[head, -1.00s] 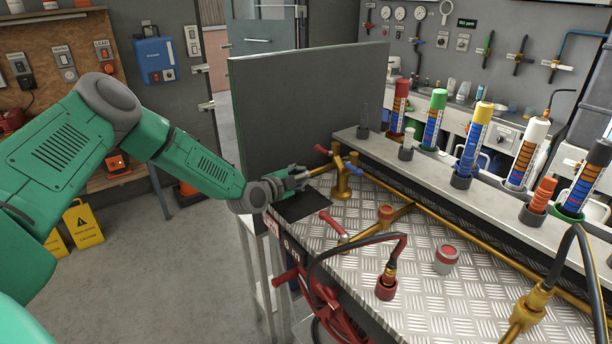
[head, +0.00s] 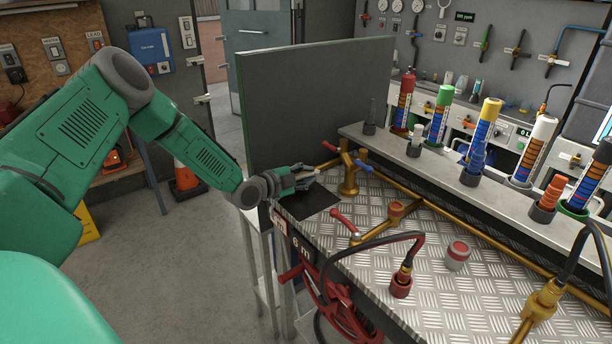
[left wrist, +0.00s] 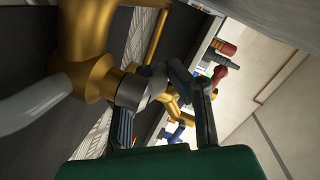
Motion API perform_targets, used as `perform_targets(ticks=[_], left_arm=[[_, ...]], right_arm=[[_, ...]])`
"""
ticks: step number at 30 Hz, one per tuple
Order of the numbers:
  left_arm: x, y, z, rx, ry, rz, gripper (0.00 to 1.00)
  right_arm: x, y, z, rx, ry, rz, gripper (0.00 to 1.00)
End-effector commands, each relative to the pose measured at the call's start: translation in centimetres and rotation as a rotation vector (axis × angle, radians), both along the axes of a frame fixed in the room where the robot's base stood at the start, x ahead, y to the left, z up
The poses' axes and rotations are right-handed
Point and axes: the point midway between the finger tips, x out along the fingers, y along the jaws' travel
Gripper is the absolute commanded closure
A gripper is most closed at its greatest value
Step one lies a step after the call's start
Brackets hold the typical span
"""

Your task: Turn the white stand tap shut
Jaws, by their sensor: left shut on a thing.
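The brass stand (head: 348,181) rises near the back of the tread-plate bench, with a red lever (head: 329,147) and a blue lever (head: 362,165). My left gripper (head: 303,178) is at its left side, low over a black patch. In the left wrist view, the white stand tap (left wrist: 36,104) shows a white lever running left from a brass body (left wrist: 92,78). A grey collar (left wrist: 140,90) lies between that body and my fingers (left wrist: 165,85). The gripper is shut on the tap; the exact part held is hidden. My right gripper is out of view.
A dark upright panel (head: 318,105) stands close behind my left gripper. A red lever (head: 342,217) on a brass pipe, a red-capped pot (head: 457,254) and a hose fitting (head: 402,281) stand in front. Colored tubes line the raised shelf (head: 440,168).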

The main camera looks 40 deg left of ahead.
Motion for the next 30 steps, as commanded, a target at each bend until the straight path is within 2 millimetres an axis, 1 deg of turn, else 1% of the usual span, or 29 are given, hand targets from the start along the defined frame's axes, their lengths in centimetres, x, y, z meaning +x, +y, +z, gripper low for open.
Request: perform_targets(ticks=[1,7,19,20,21,22,30], left_arm=[[0.05,-0.27,-0.3,0.002,0.004,-0.027,1.0],[-0.17,-0.65,-0.25,0.006,0.005,-0.111,1.0],[-0.37,-0.88,-0.27,0.006,0.011,-0.142,1.0],[-0.38,-0.89,-0.27,0.005,0.011,-0.142,0.83],[-0.37,-0.88,-0.26,0.005,0.01,-0.141,0.69],[-0.37,-0.88,-0.24,0.005,0.01,-0.141,0.67],[-0.64,-0.6,0.09,0.004,0.003,-0.136,0.67]], right_arm=[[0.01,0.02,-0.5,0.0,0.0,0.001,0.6],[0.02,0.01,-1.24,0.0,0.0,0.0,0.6],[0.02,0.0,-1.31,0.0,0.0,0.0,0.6],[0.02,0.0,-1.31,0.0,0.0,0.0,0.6],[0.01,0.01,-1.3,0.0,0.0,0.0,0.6],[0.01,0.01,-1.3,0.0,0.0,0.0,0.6],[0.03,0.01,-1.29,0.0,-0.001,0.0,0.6]])
